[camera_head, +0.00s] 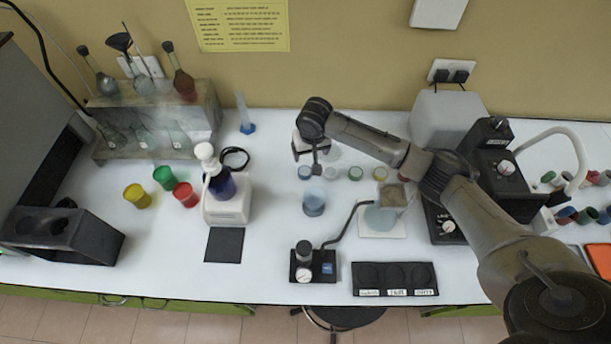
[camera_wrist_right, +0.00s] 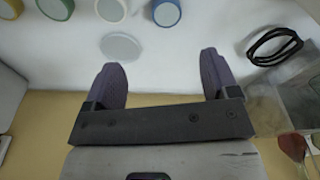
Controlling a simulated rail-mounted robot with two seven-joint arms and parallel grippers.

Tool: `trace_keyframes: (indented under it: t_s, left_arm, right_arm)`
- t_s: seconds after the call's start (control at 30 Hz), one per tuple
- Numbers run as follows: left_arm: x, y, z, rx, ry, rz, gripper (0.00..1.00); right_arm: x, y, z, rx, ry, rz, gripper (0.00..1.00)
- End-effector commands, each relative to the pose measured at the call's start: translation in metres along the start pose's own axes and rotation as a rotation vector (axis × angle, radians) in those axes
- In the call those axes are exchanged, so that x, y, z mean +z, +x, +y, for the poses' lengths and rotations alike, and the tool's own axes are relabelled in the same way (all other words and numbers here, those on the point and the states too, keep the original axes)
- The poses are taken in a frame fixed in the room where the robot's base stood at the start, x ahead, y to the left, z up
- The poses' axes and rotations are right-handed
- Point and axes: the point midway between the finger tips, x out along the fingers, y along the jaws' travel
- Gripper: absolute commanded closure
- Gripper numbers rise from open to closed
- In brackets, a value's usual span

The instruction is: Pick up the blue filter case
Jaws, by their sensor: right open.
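The blue filter case (camera_head: 305,172) is a small round pale-topped case with a blue rim. It stands at the left end of a row of similar cases on the white table. In the right wrist view it shows at the top edge (camera_wrist_right: 166,12), partly cut off by the frame. My right gripper (camera_head: 309,160) is just behind the left end of this row, with its fingers pointing down. In the wrist view its two dark fingers (camera_wrist_right: 161,75) are spread apart with nothing between them. The blue case is apart from the fingers. My left gripper is not seen.
White (camera_head: 331,173), green (camera_head: 355,173) and yellow (camera_head: 380,174) cases stand to the right, with a red one. A pale disc (camera_wrist_right: 122,46) lies near the fingers. A bluish beaker (camera_head: 314,202) stands in front. A black cable loop (camera_head: 235,158) lies to the left.

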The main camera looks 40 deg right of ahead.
Motion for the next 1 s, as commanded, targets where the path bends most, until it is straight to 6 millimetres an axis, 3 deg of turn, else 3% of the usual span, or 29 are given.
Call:
trace_keyframes:
  t_s: [0.3, 0.67, 1.0]
  left_arm:
    - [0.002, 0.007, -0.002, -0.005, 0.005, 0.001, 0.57]
    - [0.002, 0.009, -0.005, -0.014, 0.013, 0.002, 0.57]
    - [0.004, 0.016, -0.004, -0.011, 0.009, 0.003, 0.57]
  right_arm:
    - [0.000, 0.054, 0.000, 0.002, 0.002, -0.002, 0.19]
    - [-0.001, 0.077, -0.001, 0.001, 0.000, 0.000, 0.19]
    - [-0.003, 0.118, -0.008, 0.001, 0.001, 0.000, 0.19]
